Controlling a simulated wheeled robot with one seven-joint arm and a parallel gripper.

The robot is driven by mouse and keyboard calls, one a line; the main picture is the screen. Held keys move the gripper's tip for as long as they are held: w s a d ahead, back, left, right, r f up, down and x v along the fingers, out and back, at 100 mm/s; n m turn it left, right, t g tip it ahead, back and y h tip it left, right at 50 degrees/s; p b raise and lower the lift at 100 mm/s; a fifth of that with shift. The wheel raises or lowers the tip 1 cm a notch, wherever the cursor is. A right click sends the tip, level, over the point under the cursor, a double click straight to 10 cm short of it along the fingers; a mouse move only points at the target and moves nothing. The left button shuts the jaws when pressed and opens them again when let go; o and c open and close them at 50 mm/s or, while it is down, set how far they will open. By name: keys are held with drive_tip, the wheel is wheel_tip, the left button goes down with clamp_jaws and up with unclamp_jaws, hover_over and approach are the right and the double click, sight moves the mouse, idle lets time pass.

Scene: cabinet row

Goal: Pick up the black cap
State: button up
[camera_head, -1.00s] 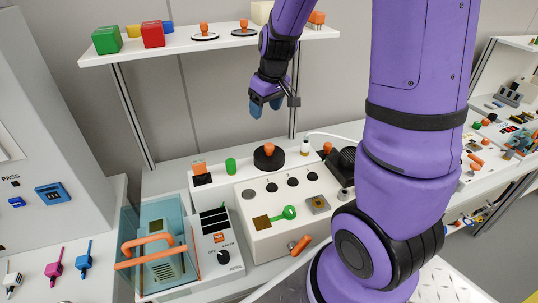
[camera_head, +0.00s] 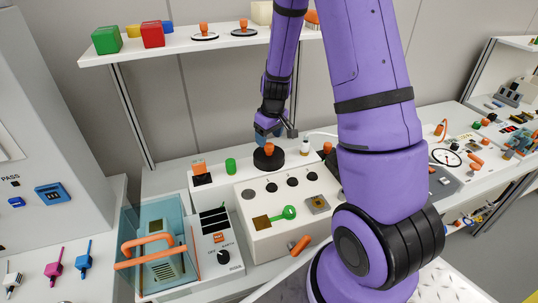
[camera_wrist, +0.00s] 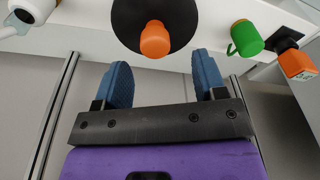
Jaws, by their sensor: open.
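The black cap (camera_head: 262,162) is a round black disc with an orange knob (camera_head: 269,149) on top. It sits on the back part of the white console. My gripper (camera_head: 268,134) is just above and behind the knob in the head view, its blue fingers apart. In the wrist view the cap (camera_wrist: 128,22) is at the top, partly cut off by the frame edge, and its knob (camera_wrist: 155,40) points toward the space between the fingers. My gripper (camera_wrist: 162,75) is open and empty there, with the knob beyond the fingertips.
A green cylinder (camera_head: 231,166) and an orange block on a black base (camera_head: 199,171) stand left of the cap. A small white bottle (camera_head: 304,147) stands close on its right. A shelf (camera_head: 210,43) with coloured blocks hangs above, near my arm.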

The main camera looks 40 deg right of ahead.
sight(269, 144)
drive_tip(key=shift+w+d+f, duration=0.15)
drive_tip(key=shift+f, duration=1.15)
drive_tip(key=shift+w+d+f, duration=0.1)
drive_tip(key=shift+w+f, duration=0.05)
drive_tip(key=shift+f, duration=1.15)
drive_tip(key=c, duration=1.1)
drive_tip(key=shift+o, duration=0.2)
drive_tip(key=shift+r, duration=0.1)
